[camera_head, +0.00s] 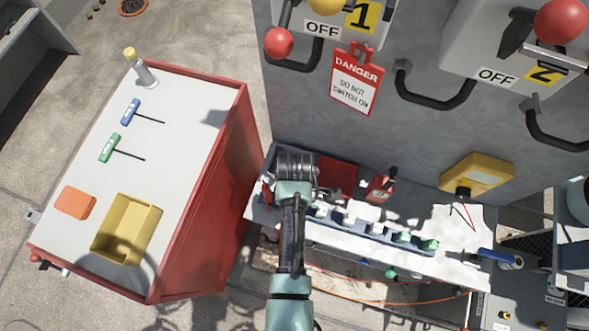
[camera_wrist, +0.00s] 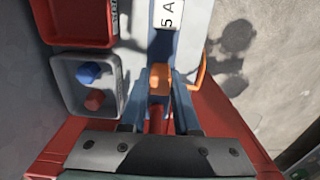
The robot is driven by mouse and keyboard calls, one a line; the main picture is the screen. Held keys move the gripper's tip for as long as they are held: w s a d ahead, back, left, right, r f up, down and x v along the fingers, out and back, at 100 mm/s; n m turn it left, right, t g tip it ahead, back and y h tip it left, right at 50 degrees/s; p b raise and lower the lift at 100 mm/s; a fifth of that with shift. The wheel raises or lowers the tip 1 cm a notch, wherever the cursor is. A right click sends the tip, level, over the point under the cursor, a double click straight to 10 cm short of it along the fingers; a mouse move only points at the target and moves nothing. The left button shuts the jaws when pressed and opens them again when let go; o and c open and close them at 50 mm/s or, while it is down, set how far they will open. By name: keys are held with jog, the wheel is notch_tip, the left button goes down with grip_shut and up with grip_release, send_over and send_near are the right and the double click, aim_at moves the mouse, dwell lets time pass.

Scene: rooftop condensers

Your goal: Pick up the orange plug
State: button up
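A red piece (camera_wrist: 157,120) shows between the fingers, nearer the palm. In the head view my arm reaches down to the left end of the shelf, and the orange plug and the fingertips are hidden.
A grey tray (camera_wrist: 88,85) with a blue and a red piece lies beside the rail; a red tray (camera_wrist: 80,20) adjoins it. An orange loop (camera_wrist: 202,72) stands right of my gripper. The red cabinet (camera_head: 205,190) carries a yellow bin (camera_head: 150,254) and tools.

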grip_shut()
notch_tip(320, 180, up, 10)
jog(key=shift+o, duration=1)
grip_release()
grip_shut()
dwell(1.4)
jog(key=shift+r+p, duration=0.1)
jog(key=shift+p, duration=0.25)
